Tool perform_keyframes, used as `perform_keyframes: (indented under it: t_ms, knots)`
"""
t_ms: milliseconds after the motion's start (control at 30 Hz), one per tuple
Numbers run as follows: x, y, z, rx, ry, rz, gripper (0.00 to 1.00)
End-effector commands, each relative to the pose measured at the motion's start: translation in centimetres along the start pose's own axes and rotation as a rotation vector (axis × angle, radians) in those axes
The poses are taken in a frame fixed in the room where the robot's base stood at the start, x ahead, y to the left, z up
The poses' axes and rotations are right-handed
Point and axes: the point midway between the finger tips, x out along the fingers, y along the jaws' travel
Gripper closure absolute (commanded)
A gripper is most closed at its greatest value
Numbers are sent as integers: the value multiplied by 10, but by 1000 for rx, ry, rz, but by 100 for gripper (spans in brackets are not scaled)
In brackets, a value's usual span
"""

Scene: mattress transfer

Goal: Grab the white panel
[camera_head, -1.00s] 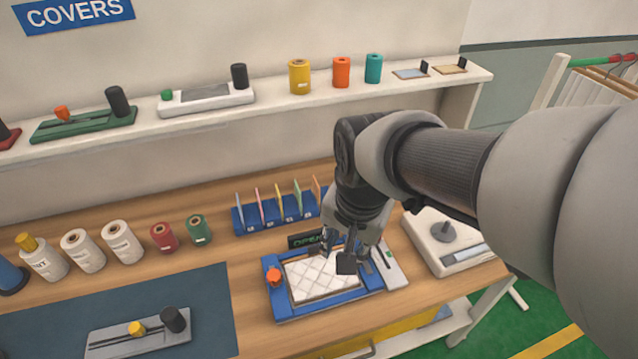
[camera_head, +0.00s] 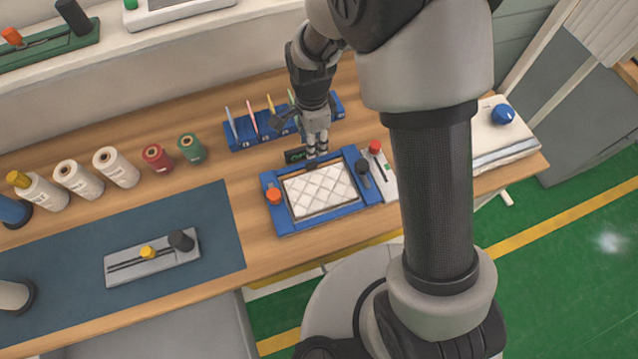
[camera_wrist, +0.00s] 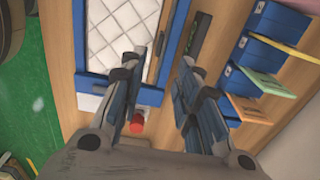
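The white panel (camera_head: 320,190) is a flat quilted pad with a diamond pattern. It lies in a blue frame (camera_head: 285,228) on the wooden bench. It also shows at the upper left in the wrist view (camera_wrist: 104,45). My gripper (camera_head: 317,156) points down at the frame's back edge, behind the panel. In the wrist view its two fingers (camera_wrist: 160,68) are spread apart, with the frame's edge strip and bare wood between them. Nothing is between the fingers. The left finger overlaps the panel's edge in that view; I cannot tell its height above it.
A blue rack (camera_head: 240,138) with coloured cards stands close behind my gripper. A slider plate (camera_head: 120,268) lies on the dark mat (camera_head: 215,220).

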Motion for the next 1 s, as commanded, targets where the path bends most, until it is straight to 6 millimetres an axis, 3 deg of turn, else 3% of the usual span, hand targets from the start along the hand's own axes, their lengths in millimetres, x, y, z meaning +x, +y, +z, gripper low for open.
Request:
perform_keyframes:
  t_ms: [33,133,467,733,1000]
  knots:
    - [14,1,0,0,0,3,70]
    - [31,1,0,0,0,2,70]
    - [52,1,-1,-1,0,1,70]
    - [92,3,-4,-1,0,2,70]
    - [97,2,-4,-1,1,-1,70]
